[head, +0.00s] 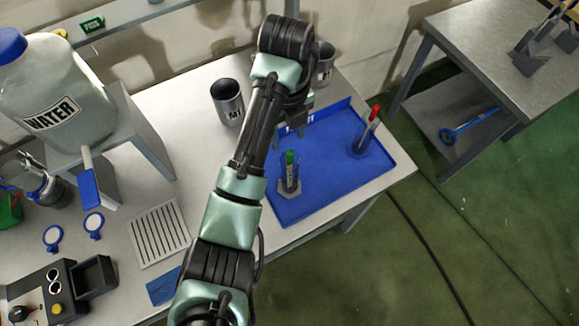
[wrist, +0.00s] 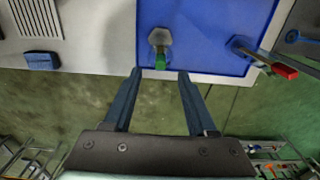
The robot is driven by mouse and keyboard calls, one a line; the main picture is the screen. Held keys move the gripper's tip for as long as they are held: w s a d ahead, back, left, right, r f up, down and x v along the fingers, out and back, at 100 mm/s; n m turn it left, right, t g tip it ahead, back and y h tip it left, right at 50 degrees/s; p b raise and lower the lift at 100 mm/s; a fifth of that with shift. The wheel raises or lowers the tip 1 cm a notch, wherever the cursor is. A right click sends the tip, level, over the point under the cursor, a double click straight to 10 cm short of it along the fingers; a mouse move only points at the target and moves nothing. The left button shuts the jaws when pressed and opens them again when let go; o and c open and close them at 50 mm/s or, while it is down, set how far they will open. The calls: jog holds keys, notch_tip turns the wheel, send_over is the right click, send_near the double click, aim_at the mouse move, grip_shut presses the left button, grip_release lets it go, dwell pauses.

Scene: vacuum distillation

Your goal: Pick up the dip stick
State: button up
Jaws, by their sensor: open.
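In the wrist view, the green top (wrist: 160,62) shows between my fingertips, and the red top (wrist: 284,72) lies off to the right. My gripper (wrist: 160,73) is open and empty. In the head view, my gripper (head: 300,122) hangs over the tray's back part, partly hidden by my arm.
A dark metal cup (head: 228,103) stands left of my arm, and another cup (head: 325,65) stands behind it. A water jug (head: 60,95) sits on a stand at left. A slotted plate (head: 160,233) lies on the table. A second table (head: 490,50) is at right.

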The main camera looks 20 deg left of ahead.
aim_at(289, 152)
jog(key=shift+s+d+f+p, duration=0.1)
jog(key=shift+f+p, duration=0.5)
jog(key=shift+f, duration=0.8)
jog(key=shift+s+d+f+p, duration=0.1)
jog(key=shift+f+p, duration=0.5)
jog(key=shift+f, duration=0.8)
grip_shut()
